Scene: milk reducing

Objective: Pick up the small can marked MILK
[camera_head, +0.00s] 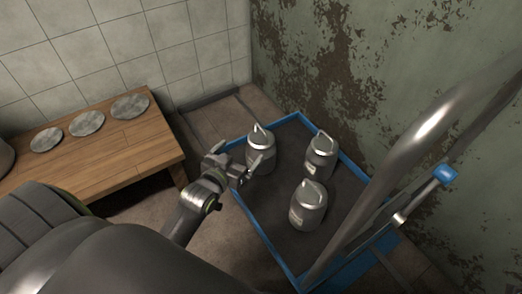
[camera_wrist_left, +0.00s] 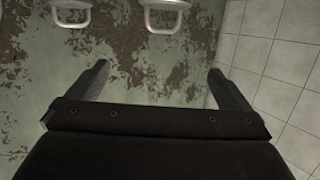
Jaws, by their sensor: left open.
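Three metal cans with top handles stand on a blue-edged cart (camera_head: 247,207) in the head view: a back-left can (camera_head: 262,150), a back-right can (camera_head: 320,160) and a front can (camera_head: 308,208). Small pale labels show on the right two, too small to read, so I cannot tell which is MILK. My left gripper (camera_head: 238,160) is open and empty at the cart's left edge, just left of the back-left can; whether it touches is unclear. In the left wrist view my open fingers (camera_wrist_left: 159,72) point towards two can handles (camera_wrist_left: 165,14) at the top edge, apart from them.
A wooden bench (camera_head: 110,150) with several round metal lids (camera_head: 88,123) stands at the left. The cart's thick metal push bar (camera_head: 400,150) rises at the right. A peeling green wall (camera_head: 420,60) and a tiled wall (camera_head: 150,40) close off the back.

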